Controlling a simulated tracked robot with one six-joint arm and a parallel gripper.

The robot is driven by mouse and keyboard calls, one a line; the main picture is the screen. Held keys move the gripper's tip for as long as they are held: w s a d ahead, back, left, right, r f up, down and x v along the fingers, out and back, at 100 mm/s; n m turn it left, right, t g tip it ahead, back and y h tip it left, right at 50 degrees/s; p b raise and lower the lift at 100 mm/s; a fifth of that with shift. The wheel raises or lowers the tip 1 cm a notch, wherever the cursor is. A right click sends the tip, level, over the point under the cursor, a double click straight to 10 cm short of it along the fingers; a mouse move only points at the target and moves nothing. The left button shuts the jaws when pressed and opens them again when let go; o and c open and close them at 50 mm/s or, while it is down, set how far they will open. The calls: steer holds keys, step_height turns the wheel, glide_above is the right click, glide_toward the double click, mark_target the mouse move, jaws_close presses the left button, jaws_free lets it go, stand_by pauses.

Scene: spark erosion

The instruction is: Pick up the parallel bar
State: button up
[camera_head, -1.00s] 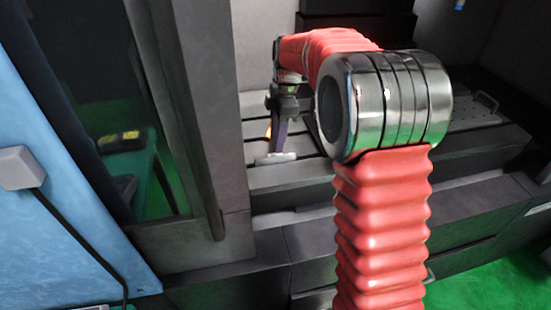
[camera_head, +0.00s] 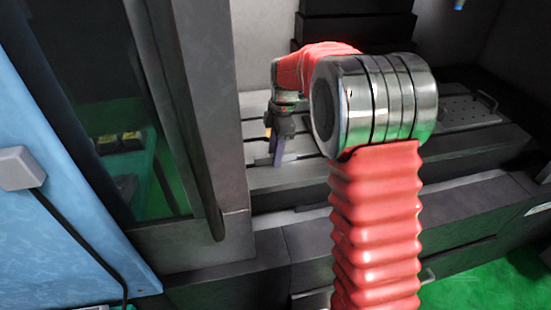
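My gripper (camera_head: 276,155) points down over the slotted grey machine table (camera_head: 262,178), at the left end of the red-sleeved arm. One dark purplish finger shows clearly; the other is mostly hidden, so I cannot tell how far apart the fingers are. A small orange patch shows beside them. I cannot make out the parallel bar in the current view. The spot under the fingers, where a pale bar lay earlier, looks bare. Whether the bar is behind the fingers or the arm, I cannot tell.
A dark upright door frame (camera_head: 198,120) stands close left of my gripper. Dark stepped blocks (camera_head: 355,28) are behind the arm. A perforated plate with handles (camera_head: 462,110) lies on the right of the table. Yellow-and-black items (camera_head: 120,140) show behind the glass at left.

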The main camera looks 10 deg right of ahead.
stand_by(0.4)
jaws_close()
stand_by(0.5)
